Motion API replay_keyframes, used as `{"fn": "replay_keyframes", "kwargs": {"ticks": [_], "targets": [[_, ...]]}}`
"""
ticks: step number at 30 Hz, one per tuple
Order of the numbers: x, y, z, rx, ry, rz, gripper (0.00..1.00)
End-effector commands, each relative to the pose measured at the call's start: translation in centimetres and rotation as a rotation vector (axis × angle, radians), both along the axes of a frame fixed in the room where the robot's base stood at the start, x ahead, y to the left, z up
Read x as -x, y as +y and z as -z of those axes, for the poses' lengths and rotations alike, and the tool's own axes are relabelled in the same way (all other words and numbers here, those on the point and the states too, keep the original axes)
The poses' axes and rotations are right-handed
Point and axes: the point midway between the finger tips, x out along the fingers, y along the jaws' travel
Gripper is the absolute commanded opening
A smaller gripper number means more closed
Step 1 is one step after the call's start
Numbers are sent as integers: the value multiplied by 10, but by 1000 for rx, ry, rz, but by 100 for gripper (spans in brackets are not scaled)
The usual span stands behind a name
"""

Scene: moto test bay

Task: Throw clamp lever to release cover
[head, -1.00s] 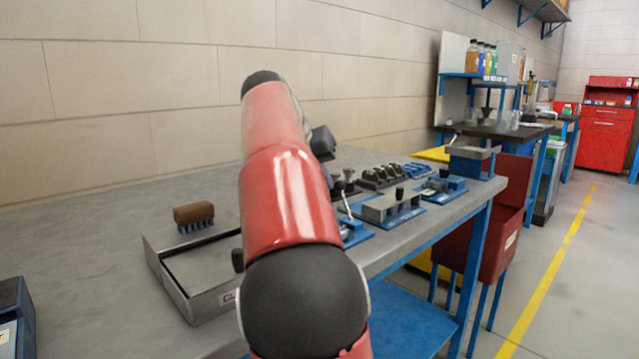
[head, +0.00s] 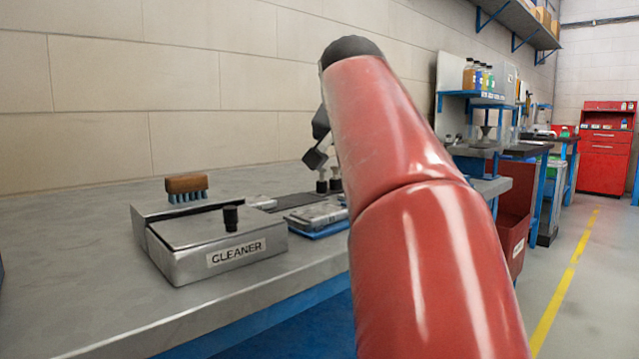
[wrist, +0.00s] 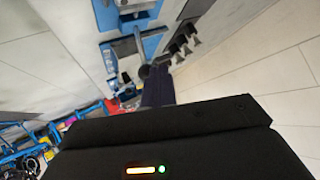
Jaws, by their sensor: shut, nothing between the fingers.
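In the wrist view a blue fixture (wrist: 152,47) sits on the grey bench with a grey lever (wrist: 139,42) across it, ending in a dark round knob. I take this to be the clamp lever; the cover cannot be told apart for sure. My gripper (wrist: 156,84) is shut and empty, its dark fingers pointing toward the knob. They look close to it, but I cannot tell whether they touch. In the head view my gripper (head: 317,155) is a dark shape left of my red arm, above the bench, and my arm hides most fixtures.
A metal CLEANER box (head: 218,240) with a black knob stands at the bench's front. A brown brush (head: 187,188) is behind it. A grey part on a blue base (head: 317,216) lies to its right. In the wrist view, several dark conical pieces (wrist: 183,42) stand beside the fixture.

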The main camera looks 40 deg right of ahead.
Motion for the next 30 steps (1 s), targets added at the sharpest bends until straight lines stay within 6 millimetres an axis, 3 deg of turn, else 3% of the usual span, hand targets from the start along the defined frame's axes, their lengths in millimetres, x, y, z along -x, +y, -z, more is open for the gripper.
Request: {"fn": "replay_keyframes", "kwargs": {"ticks": [4, 22, 30], "targets": [[11, -1, 8, -10, -101, 1, 0], [9, -1, -13, -8, -94, 1, 0], [9, -1, -13, -8, -94, 1, 0]]}}
